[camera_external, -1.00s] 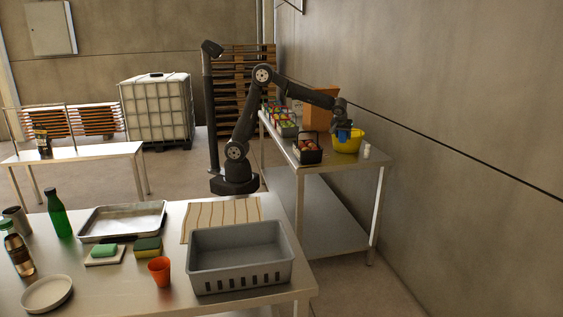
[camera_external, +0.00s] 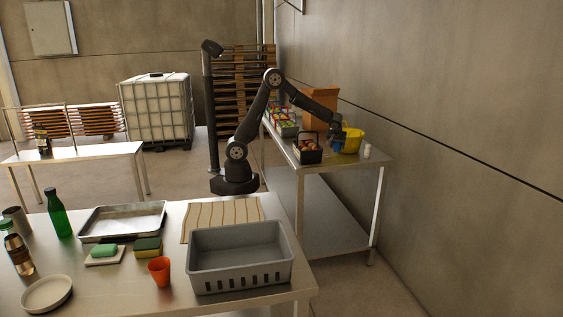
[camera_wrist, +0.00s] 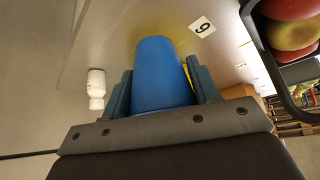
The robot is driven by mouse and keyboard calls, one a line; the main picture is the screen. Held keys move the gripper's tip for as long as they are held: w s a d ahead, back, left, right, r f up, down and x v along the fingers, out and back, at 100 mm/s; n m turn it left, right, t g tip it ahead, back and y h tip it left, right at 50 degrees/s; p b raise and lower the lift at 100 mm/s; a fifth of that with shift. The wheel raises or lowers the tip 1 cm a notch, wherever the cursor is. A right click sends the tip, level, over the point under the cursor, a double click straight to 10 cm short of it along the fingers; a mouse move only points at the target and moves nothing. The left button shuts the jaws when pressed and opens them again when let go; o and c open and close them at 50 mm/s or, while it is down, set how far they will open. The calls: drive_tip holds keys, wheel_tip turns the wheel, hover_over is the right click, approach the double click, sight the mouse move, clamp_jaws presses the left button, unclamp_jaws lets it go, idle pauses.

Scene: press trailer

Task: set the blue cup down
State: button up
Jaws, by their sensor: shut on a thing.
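The blue cup (camera_wrist: 160,75) is between the two fingers of my gripper (camera_wrist: 160,92) in the wrist view, and the fingers are shut on it. In the external view my gripper (camera_external: 337,142) is over the far steel table (camera_external: 345,167), just left of a yellow tub. The blue cup (camera_external: 337,148) is small and partly hidden there. I cannot tell whether its base touches the tabletop.
A yellow tub (camera_external: 353,138), a white bottle (camera_external: 367,151) and a dark basket of fruit (camera_external: 309,152) stand close by. A card marked with a digit (camera_wrist: 202,27) lies on the tabletop near the cup. An orange-brown box (camera_external: 320,105) is behind.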

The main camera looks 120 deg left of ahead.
drive_tip(key=a+f, duration=0.1)
drive_tip(key=s+a+f, duration=0.1)
drive_tip(key=a, duration=0.1)
drive_tip(key=shift+a, duration=0.15)
drive_tip(key=shift+f, duration=2.05)
drive_tip(key=shift+f, duration=0.2)
drive_tip(key=o, duration=1)
drive_tip(key=shift+r, duration=0.1)
drive_tip(key=v, duration=1.2)
drive_tip(key=shift+r, duration=0.1)
